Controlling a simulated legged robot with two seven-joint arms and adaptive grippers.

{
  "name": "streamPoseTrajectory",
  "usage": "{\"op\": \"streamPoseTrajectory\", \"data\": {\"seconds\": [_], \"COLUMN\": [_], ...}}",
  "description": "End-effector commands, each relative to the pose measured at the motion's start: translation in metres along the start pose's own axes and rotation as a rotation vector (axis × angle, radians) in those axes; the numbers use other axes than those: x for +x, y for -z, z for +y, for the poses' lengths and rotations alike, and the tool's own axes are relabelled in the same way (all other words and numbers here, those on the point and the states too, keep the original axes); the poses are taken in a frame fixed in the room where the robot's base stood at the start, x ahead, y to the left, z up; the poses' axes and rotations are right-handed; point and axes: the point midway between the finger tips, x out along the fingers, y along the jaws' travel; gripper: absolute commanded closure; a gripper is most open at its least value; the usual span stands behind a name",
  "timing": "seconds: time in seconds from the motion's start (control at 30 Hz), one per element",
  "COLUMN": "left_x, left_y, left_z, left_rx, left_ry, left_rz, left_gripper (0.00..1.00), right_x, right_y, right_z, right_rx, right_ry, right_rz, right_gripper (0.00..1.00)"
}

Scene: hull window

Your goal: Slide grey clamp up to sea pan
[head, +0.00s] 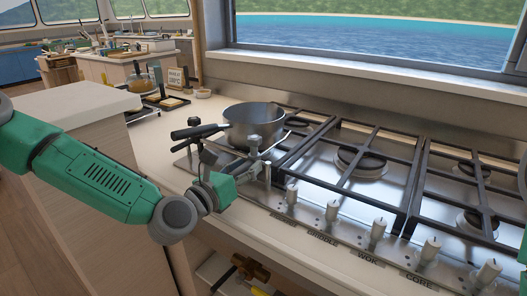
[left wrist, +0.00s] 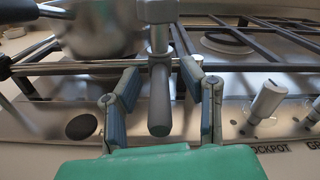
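The sea pan (head: 255,123) is a grey metal pot with a dark handle on the left rear of the hob. The pan (left wrist: 95,28) also shows at upper left in the left wrist view, blurred. The grey clamp (head: 256,146) stands at the hob's front left edge, just in front of the pan; whether they touch is unclear. In the left wrist view the clamp's rounded grey handle (left wrist: 159,98) hangs between the fingers of my left gripper (left wrist: 158,75). The fingers are open, with a gap on each side of the handle. My right gripper is out of view.
Black grates (head: 362,160) cover the hob to the right. Several knobs (head: 378,228) stand along its front edge. Small items (head: 168,98) lie on the worktop behind the pan's left side.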

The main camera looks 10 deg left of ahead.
Motion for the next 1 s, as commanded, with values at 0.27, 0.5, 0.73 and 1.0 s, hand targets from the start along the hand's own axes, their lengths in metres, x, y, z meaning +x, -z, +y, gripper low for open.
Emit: {"op": "streamPoseTrajectory", "data": {"seconds": [0.27,0.5,0.73,1.0], "left_x": [-0.021,-0.041,-0.059,-0.069], "left_y": [0.001,0.001,0.001,0.001], "left_z": [0.001,0.001,0.001,0.000], "left_rx": [-0.001,-0.001,-0.001,0.001], "left_ry": [-0.001,-0.001,-0.002,0.000], "left_rz": [0.001,0.001,0.002,0.001], "left_gripper": [0.64,0.64,0.64,0.64], "right_x": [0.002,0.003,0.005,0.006], "right_y": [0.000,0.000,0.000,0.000], "right_z": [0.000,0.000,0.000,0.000], "right_rx": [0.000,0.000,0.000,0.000], "right_ry": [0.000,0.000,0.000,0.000], "right_rz": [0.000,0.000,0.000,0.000], "right_gripper": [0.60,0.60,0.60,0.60]}}
